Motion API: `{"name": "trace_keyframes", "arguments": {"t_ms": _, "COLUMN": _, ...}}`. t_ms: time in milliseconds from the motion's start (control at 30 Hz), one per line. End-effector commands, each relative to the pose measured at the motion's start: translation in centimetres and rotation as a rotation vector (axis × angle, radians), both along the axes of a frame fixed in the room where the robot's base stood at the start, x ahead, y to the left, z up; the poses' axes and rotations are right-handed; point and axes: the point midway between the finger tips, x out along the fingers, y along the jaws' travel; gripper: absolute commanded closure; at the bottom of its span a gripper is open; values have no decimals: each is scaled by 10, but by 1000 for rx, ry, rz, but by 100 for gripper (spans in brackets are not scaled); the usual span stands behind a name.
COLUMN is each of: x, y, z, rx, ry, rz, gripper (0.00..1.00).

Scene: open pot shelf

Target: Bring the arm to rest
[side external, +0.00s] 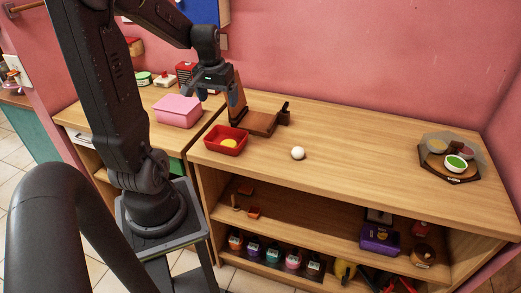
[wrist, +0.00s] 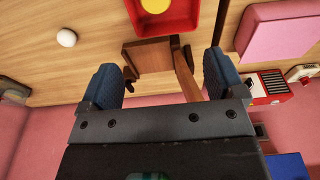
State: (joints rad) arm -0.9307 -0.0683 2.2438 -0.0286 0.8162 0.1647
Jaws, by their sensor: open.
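My gripper (side external: 222,98) is raised above the back of the wooden counter, near a brown wooden stand (side external: 262,122). In the wrist view its two blue fingers (wrist: 162,84) are spread wide apart. Nothing is held between them. The wooden stand (wrist: 150,55) shows beyond and between the fingers in that view. I cannot tell from these frames whether a finger touches it.
A red tray (side external: 212,146) with a yellow round thing in it and a white ball (side external: 298,153) are on the counter. A pink box (side external: 178,111) stands to the left. A dark board (side external: 449,170) with small bowls is at the right. The counter's middle right is clear.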

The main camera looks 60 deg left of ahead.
Motion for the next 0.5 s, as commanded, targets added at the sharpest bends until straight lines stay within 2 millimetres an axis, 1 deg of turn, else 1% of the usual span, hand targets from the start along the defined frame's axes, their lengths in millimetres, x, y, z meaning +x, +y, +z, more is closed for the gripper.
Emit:
{"name": "trace_keyframes", "arguments": {"t_ms": 67, "x": 2, "y": -4, "z": 2, "rx": 4, "ry": -3, "rz": -12, "gripper": 12}}
{"name": "trace_keyframes", "arguments": {"t_ms": 167, "x": 11, "y": -25, "z": 11, "rx": 23, "ry": -20, "rz": -68, "gripper": 12}}
{"name": "trace_keyframes", "arguments": {"t_ms": 267, "x": 23, "y": -65, "z": 27, "rx": 56, "ry": -53, "rz": -176, "gripper": 12}}
{"name": "trace_keyframes", "arguments": {"t_ms": 300, "x": 27, "y": -85, "z": 34, "rx": 71, "ry": -72, "rz": -229, "gripper": 12}}
{"name": "trace_keyframes", "arguments": {"t_ms": 333, "x": 28, "y": -101, "z": 39, "rx": 81, "ry": -88, "rz": -270, "gripper": 12}}
{"name": "trace_keyframes", "arguments": {"t_ms": 367, "x": 29, "y": -116, "z": 44, "rx": 91, "ry": -105, "rz": -311, "gripper": 12}}
{"name": "trace_keyframes", "arguments": {"t_ms": 400, "x": 28, "y": -137, "z": 50, "rx": 102, "ry": -125, "rz": -366, "gripper": 12}}
{"name": "trace_keyframes", "arguments": {"t_ms": 433, "x": 26, "y": -152, "z": 54, "rx": 110, "ry": -143, "rz": -406, "gripper": 12}}
{"name": "trace_keyframes", "arguments": {"t_ms": 500, "x": 19, "y": -184, "z": 63, "rx": 123, "ry": -183, "rz": -497, "gripper": 12}}
